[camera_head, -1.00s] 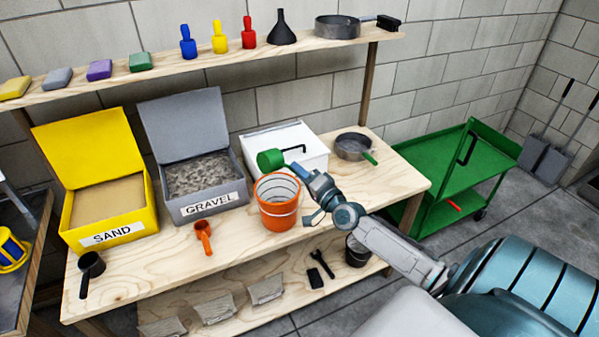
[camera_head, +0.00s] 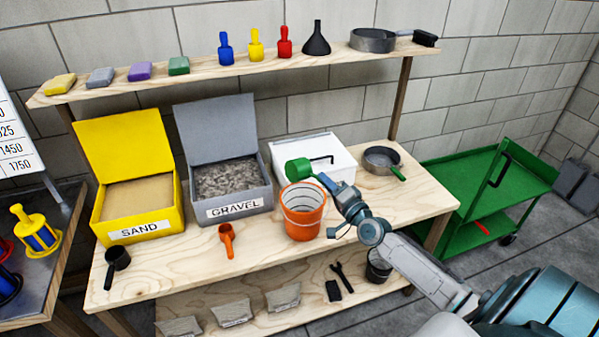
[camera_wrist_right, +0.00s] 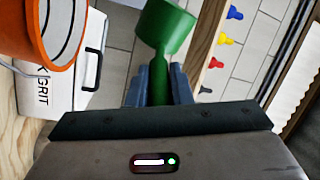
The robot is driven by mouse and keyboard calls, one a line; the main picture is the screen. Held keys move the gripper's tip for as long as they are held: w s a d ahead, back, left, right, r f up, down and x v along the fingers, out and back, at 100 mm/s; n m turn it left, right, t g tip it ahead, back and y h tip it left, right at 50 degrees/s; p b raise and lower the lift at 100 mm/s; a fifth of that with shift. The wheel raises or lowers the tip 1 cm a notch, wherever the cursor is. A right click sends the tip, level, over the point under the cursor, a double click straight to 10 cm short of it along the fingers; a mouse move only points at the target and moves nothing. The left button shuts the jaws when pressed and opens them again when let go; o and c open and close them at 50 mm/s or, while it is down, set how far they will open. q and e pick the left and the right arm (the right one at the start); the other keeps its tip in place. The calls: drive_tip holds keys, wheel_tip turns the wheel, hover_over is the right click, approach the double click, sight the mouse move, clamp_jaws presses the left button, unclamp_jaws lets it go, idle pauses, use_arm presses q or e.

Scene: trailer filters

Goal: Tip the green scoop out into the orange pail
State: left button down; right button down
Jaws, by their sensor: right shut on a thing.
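The green scoop (camera_head: 299,171) is in my right gripper (camera_head: 330,184), which is shut on its handle. The scoop's cup is above the back of the orange pail (camera_head: 302,219), close to its rim. In the right wrist view the scoop (camera_wrist_right: 165,28) points away from my right gripper (camera_wrist_right: 160,88), and the orange pail (camera_wrist_right: 38,28) is at the upper left. The scoop looks about level in the head view; its contents are hidden. The pail stands upright on the bench, and its visible inside looks empty. My left gripper is not in view.
The yellow sand box (camera_head: 136,213) and grey gravel box (camera_head: 222,185) stand open left of the pail. A white box (camera_head: 335,150) is behind it. A sieve (camera_head: 380,160) lies to the right. An orange scoop (camera_head: 226,238) and black scoop (camera_head: 117,262) lie in front.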

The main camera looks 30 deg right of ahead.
drive_tip(key=n, duration=0.2)
drive_tip(key=r+n+y, duration=0.1)
drive_tip(key=n, duration=0.2)
drive_tip(key=shift+n+b, duration=0.3)
drive_tip(key=n, duration=0.3)
drive_tip(key=r+n+y, duration=0.1)
drive_tip(key=n, duration=0.2)
drive_tip(key=shift+r+n+b, duration=0.15)
drive_tip(key=shift+n+b, duration=0.15)
drive_tip(key=shift+n, duration=0.1)
drive_tip(key=n, duration=0.3)
drive_tip(key=n+b, duration=0.1)
drive_tip(key=n, duration=0.1)
drive_tip(key=shift+r+g+y, duration=0.3)
drive_tip(key=shift+r+g, duration=0.05)
drive_tip(key=shift+g, duration=0.05)
drive_tip(key=n+b, duration=0.1)
drive_tip(key=n, duration=0.2)
drive_tip(key=shift+r+n+b, duration=0.3)
drive_tip(key=shift+b, duration=0.05)
drive_tip(key=shift+r+n, duration=0.2)
drive_tip(key=shift+n, duration=0.2)
